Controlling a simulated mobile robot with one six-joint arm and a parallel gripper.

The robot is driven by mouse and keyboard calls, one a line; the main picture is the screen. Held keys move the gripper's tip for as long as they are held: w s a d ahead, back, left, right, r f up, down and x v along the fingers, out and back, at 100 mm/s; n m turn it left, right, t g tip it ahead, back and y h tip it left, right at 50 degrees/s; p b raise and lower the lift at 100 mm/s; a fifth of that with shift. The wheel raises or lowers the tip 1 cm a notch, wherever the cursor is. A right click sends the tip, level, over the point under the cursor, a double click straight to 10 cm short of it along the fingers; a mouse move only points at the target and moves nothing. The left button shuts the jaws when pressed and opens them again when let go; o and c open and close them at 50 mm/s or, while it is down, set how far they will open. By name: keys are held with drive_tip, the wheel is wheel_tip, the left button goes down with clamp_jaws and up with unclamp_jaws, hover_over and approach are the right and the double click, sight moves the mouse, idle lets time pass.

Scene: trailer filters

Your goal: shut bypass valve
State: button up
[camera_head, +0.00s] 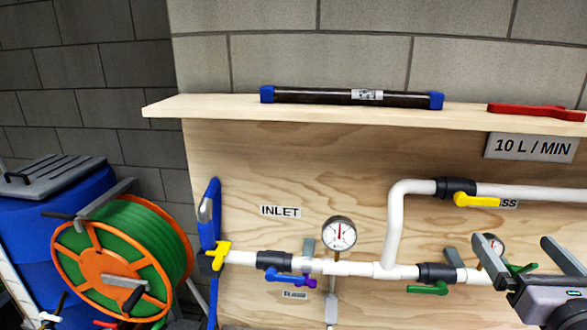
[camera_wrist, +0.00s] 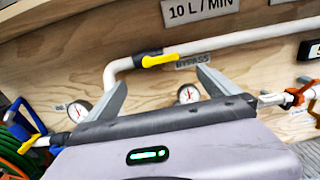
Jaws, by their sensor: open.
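The bypass valve has a black body (camera_head: 455,187) and a yellow lever handle (camera_head: 475,200), on the upper white pipe. The handle lies along the pipe, pointing right, and partly covers the BYPASS label (camera_head: 510,204). My gripper (camera_head: 514,240) is at the lower right of the head view, open and empty, below and right of the handle. In the wrist view my gripper (camera_wrist: 162,78) has its fingers wide apart, clear of the handle.
The lower pipe carries a blue-handled valve (camera_head: 288,278), a green-handled valve (camera_head: 428,289) and a gauge (camera_head: 339,234). A second gauge (camera_wrist: 188,94) shows near my right finger in the wrist view. A shelf (camera_head: 220,107) above holds a dark filter tube (camera_head: 320,96) and a red tool (camera_head: 535,111).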

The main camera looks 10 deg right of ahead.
drive_tip(key=p, duration=1)
approach(481, 202)
drive_tip(key=r, duration=0.1)
drive_tip(key=p+x, duration=0.1)
drive_tip(key=x, duration=0.2)
drive_tip(key=p+x, duration=0.1)
drive_tip(key=x, duration=0.3)
drive_tip(key=f+p+x, duration=0.1)
drive_tip(key=x, duration=0.2)
drive_tip(key=shift+w+p, duration=0.25)
drive_tip(key=shift+p, duration=0.05)
drive_tip(key=c, duration=2)
drive_tip(key=shift+c, duration=0.2)
